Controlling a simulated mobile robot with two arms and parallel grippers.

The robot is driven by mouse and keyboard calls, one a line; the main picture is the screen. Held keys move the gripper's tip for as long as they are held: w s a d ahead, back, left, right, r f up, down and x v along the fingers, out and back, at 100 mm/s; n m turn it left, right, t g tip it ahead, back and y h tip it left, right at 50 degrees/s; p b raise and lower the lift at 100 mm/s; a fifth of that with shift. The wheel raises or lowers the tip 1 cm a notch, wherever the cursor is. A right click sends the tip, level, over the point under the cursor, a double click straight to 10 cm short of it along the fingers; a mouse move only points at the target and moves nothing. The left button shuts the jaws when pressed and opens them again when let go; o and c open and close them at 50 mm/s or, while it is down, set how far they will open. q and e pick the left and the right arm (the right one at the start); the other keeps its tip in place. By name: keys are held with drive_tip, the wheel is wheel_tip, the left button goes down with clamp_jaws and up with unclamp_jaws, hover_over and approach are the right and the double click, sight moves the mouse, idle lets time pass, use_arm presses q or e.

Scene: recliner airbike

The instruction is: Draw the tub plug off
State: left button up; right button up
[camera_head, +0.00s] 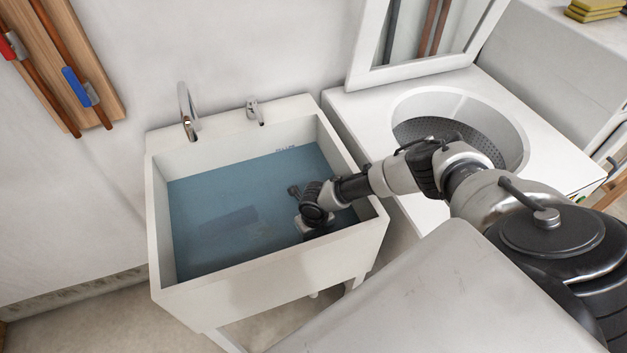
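The white tub (155,215) stands against the wall and holds blue water (215,195). No tub plug can be made out; the water and my arm may hide it. My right arm comes in from the right, over the tub's right rim. My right gripper (314,228) points down at the water near the front right inner corner. Its fingertips are hidden by the wrist and water, so its opening and any hold do not show. A small dark part (294,190) shows beside the wrist; I cannot tell what it is. My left gripper is not in view.
A chrome tap (187,112) and a small lever (255,110) stand on the tub's back ledge. A white top-loading washer (365,112) with its lid up stands right of the tub. A pale surface (400,305) lies in front. Pipes with red and blue valves (75,86) are at left.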

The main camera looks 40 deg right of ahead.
drive_tip(key=shift+f, duration=0.15)
drive_tip(key=shift+c, duration=0.5)
drive_tip(key=c, duration=0.9)
drive_tip(key=shift+r+p, duration=0.5)
drive_tip(key=shift+r, duration=0.3)
drive_tip(key=shift+r+p, duration=0.7)
drive_tip(key=shift+r, duration=0.25)
